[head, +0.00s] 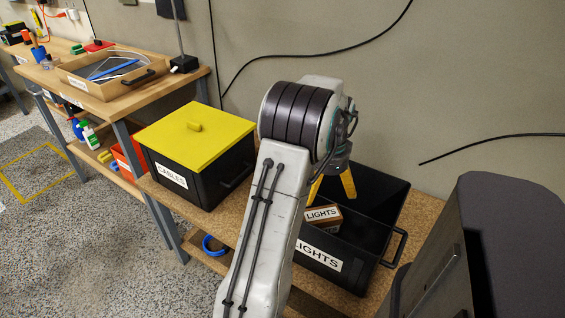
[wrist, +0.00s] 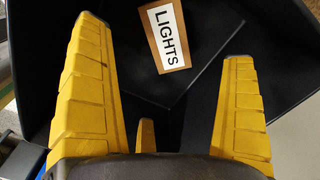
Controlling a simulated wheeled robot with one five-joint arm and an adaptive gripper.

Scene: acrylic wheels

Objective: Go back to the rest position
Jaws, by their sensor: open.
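My gripper (head: 333,185) hangs over the open black bin labelled LIGHTS (head: 388,242). In the wrist view my gripper (wrist: 160,90) has its yellow fingers spread wide, with nothing between them. A small brown box with a white LIGHTS label (head: 323,217) is inside the bin, apart from the fingers. It also shows in the wrist view, where the LIGHTS box (wrist: 167,35) lies beyond the fingertips, slightly tilted. My arm hides part of the bin's left side in the head view.
A black CABLES bin with a yellow lid (head: 190,140) stands on the bench left of my arm. A wooden tray (head: 112,85) sits on the farther bench (head: 180,82). A blue roll (head: 213,245) is on the lower shelf. The speckled floor (head: 90,240) at left is open.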

